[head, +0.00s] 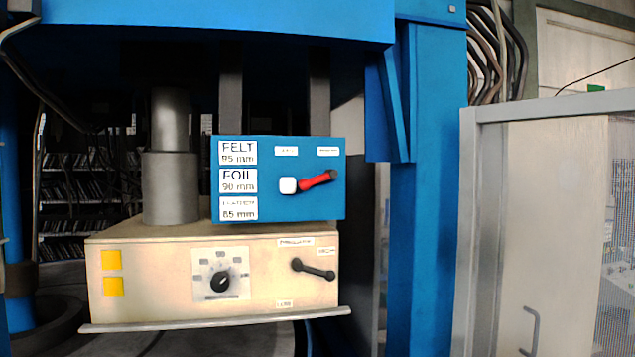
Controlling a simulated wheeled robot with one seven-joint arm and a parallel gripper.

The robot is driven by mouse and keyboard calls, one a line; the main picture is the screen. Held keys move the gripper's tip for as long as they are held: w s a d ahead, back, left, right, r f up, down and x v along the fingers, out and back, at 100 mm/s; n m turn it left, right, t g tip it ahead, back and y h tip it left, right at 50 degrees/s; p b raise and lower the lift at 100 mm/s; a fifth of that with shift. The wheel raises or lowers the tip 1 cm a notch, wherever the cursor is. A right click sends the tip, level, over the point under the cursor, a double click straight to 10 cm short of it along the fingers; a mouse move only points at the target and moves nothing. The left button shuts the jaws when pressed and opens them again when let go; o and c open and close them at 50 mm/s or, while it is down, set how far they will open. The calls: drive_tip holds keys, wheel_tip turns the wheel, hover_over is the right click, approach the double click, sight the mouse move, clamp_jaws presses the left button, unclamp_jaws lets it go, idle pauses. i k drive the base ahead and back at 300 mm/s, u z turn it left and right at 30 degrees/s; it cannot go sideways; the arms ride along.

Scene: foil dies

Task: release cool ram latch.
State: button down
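A grey cylindrical ram (170,188) stands upright on the top of a cream box (155,285), left of centre. A blue panel (285,208) sits above the box's right part. It carries a lever with a red grip (316,181) on a white hub (288,186), pointing right and slightly up. A black lever (314,270) on the cream front points right and slightly down. The small labels by both levers are too blurred to read surely, so I cannot tell which one is the cool ram latch. My gripper is not in view.
A black rotary knob (221,283) on a white dial and two yellow squares (112,260) are on the cream front. A grey lip (215,320) runs along its bottom. A blue column (427,200) and a grey-framed panel (545,220) stand to the right. Both levers' fronts are unobstructed.

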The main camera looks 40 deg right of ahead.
sight(304, 185)
drive_tip(key=z, duration=0.05)
drive_tip(key=k, duration=0.5)
drive_tip(key=z, duration=0.85)
drive_tip(key=i, duration=0.75)
drive_tip(key=u, duration=1.2)
